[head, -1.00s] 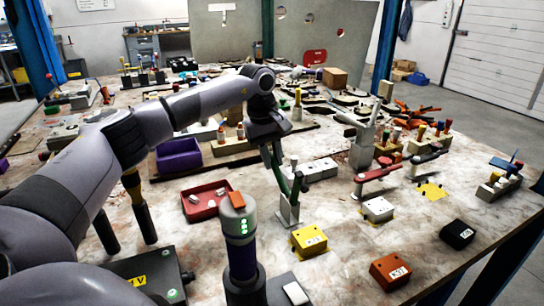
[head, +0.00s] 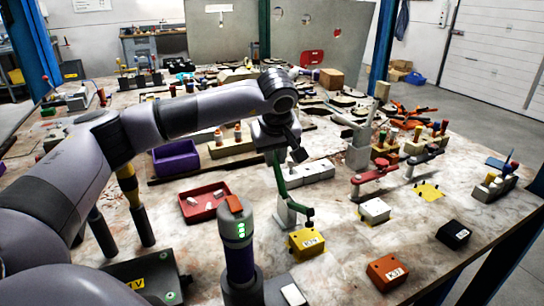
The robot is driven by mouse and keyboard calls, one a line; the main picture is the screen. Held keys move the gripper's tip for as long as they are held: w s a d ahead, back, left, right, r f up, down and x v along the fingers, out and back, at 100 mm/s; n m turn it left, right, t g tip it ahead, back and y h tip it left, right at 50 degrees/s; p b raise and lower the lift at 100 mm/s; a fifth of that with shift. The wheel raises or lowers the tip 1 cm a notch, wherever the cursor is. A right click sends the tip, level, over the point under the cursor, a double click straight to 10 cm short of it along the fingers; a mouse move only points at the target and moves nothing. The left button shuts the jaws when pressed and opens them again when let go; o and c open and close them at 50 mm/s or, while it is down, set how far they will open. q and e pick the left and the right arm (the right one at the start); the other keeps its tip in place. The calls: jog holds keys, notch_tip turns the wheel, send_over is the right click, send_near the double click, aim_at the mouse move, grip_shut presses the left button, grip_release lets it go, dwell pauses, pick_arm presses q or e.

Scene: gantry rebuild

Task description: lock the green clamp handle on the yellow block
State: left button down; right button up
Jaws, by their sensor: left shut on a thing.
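The green clamp handle (head: 280,178) stands steeply up from its grey metal base (head: 286,214), at the centre of the head view. My left gripper (head: 279,154) is shut on the upper part of the handle; its fingers partly hide the top. The clamp's arm (head: 300,210) reaches out to the right, and its dark tip hangs down by the yellow block (head: 306,243). I cannot tell whether the tip touches the block. My right gripper is not in view.
A red-handled clamp (head: 375,173) and a dark-handled clamp (head: 424,157) stand to the right. White (head: 375,209), orange (head: 388,271) and black (head: 453,233) blocks lie nearby. A red tray (head: 190,214) is left of the clamp.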

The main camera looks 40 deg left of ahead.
pick_arm(q)
jog(key=shift+s+d+r+t+y+b, duration=0.2)
jog(key=shift+d+r+t+y, duration=0.1)
jog(key=shift+d+y, duration=0.15)
jog(key=shift+s+d+r+t+y+b, duration=0.2)
jog(key=shift+d+t+y, duration=0.1)
jog(key=shift+y, duration=0.25)
jog(key=c, duration=1)
grip_release()
jog(key=shift+f, duration=0.1)
jog(key=v, duration=0.7)
